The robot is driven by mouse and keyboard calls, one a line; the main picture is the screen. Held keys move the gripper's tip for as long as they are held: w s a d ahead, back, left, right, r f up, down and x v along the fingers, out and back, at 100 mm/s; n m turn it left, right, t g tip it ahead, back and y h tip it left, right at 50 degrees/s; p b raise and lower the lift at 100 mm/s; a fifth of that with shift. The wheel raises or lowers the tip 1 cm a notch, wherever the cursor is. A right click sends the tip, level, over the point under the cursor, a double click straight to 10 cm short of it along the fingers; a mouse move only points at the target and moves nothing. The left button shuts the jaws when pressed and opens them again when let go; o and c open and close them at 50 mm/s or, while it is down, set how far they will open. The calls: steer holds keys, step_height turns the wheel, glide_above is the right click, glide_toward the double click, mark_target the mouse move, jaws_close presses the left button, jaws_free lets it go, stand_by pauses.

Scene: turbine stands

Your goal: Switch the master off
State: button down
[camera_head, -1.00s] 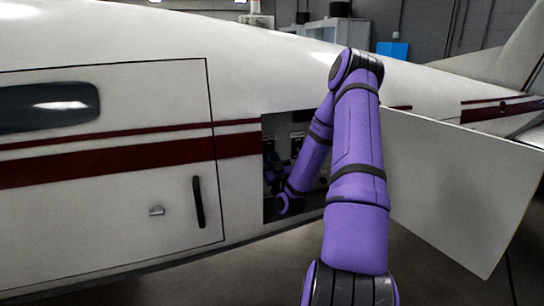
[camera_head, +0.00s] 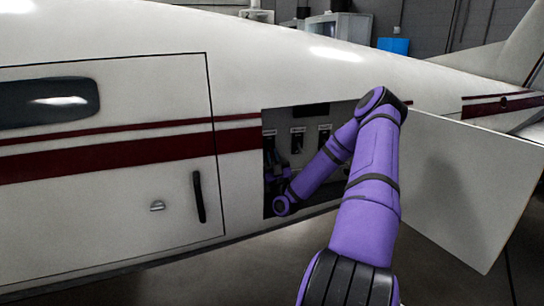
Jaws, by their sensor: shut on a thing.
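An open bay in the aircraft's side holds a panel (camera_head: 312,132) with several dark switches under pale labels. The middle switch (camera_head: 298,142) and the right switch (camera_head: 323,140) show clearly. The left switch (camera_head: 269,141) is at the bay's left edge, partly hidden. Labels are too small to read, so I cannot tell which switch is the master. My gripper (camera_head: 271,163) is inside the bay at the left, small and dark, just below the left switch. It appears shut on the left switch's handle; the contact itself is hard to see.
The open white bay door (camera_head: 455,185) stands out to the right of my arm. The aircraft's cabin door (camera_head: 105,190) with its dark handle is closed on the left. The bay's edges lie close around my forearm. Grey floor shows below.

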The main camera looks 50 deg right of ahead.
steer(key=c, duration=1.1)
jaws_free()
steer(key=shift+s+a+f, duration=0.1)
steer(key=shift+s+f, duration=0.25)
steer(key=shift+f, duration=0.15)
steer(key=s+a+f, duration=0.1)
steer(key=s+a, duration=0.1)
steer(key=s, duration=0.2)
steer(key=s+a+f, duration=0.1)
steer(key=s+a, duration=0.1)
steer(key=s, duration=0.3)
steer(key=s+a, duration=0.2)
steer(key=s, duration=0.2)
steer(key=shift+s+f, duration=0.15)
steer(key=shift+f, duration=0.25)
steer(key=shift+a, duration=0.1)
